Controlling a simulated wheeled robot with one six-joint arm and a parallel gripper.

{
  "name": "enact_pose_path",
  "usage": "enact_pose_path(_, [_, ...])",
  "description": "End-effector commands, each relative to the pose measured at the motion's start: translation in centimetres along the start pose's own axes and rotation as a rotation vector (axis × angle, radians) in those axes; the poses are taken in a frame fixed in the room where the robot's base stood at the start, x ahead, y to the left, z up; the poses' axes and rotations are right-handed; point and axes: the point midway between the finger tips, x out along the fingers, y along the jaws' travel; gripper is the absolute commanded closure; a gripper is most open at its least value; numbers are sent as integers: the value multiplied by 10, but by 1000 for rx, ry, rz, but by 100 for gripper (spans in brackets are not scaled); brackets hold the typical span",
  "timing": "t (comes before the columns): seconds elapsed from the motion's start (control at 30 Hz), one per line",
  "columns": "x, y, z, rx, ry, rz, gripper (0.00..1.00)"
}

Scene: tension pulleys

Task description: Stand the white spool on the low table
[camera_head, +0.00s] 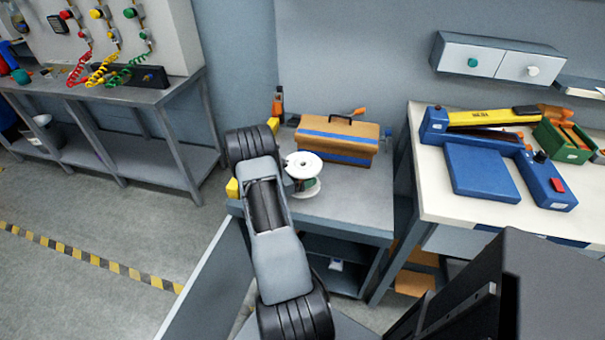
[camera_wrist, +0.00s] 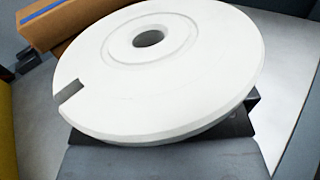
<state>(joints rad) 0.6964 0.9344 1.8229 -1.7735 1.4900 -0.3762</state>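The white spool (camera_head: 304,164) is upright at the low table (camera_head: 352,215), near its left side, with a pale upper flange and green windings below. I cannot tell whether its base touches the tabletop. In the wrist view the spool's round flange (camera_wrist: 190,75), with a centre hole and a notch at its left edge, fills most of the picture and looks slightly tilted. My gripper (camera_wrist: 160,140) reaches under this flange from the near side. Its fingertips are hidden by the flange, so I cannot tell whether they are shut on the core or open around it.
A tan and blue toolbox (camera_head: 338,138) stands behind the spool on the low table. An orange-handled tool (camera_head: 278,103) stands at the back left corner. The table's front right is clear. A white-topped bench (camera_head: 438,185) with blue equipment is to the right.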

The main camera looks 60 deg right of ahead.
Motion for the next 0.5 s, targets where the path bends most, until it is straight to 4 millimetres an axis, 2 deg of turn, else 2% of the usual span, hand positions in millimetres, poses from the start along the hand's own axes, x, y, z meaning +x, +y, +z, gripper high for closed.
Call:
enact_pose_path(0.33, [-2, 0, 5, 0, 0, 1, 1])
enact_pose_path(0.5, [-30, 1, 3, 0, 0, 6, 1])
